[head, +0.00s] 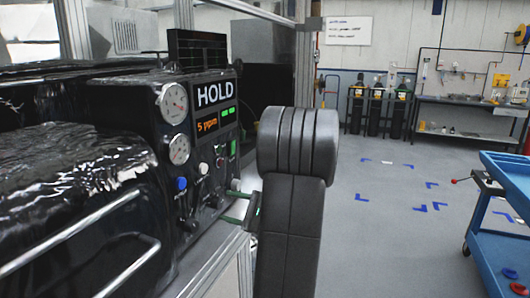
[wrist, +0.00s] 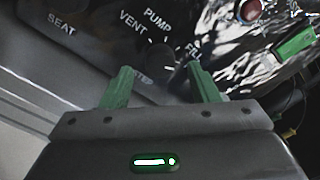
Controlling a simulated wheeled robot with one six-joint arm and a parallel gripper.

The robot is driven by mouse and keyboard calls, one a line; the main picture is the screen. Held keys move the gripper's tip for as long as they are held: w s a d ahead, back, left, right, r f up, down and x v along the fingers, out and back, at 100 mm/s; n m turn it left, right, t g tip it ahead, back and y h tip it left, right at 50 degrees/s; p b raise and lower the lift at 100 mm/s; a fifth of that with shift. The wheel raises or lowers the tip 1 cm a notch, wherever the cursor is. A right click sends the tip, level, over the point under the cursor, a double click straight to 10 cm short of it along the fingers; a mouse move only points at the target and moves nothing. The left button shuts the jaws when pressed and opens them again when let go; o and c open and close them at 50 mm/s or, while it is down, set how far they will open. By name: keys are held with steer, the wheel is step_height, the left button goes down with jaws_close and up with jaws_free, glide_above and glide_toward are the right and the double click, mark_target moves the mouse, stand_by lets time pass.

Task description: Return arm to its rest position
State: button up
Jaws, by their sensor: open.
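My gripper (wrist: 159,70) is open in the wrist view, its two green fingers apart with nothing held between them. A dark selector knob (wrist: 163,54) on the panel shows just beyond and between the fingertips; I cannot tell whether they touch it. Labels around it read VENT, PUMP and part of FILL. In the head view my arm stands in front of the right end of the control panel (head: 213,122), and most of my gripper is hidden behind it. The panel's display reads HOLD and 5 ppm.
The panel carries two round gauges (head: 173,103), a blue knob (head: 181,184) and several levers. A dark shiny cover and metal rails lie at left. A blue cart (head: 505,225) stands at right. Gas cylinders (head: 377,108) and a workbench stand behind open grey floor (head: 385,240).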

steer(key=shift+x, duration=1.2)
steer(key=shift+d, duration=0.15)
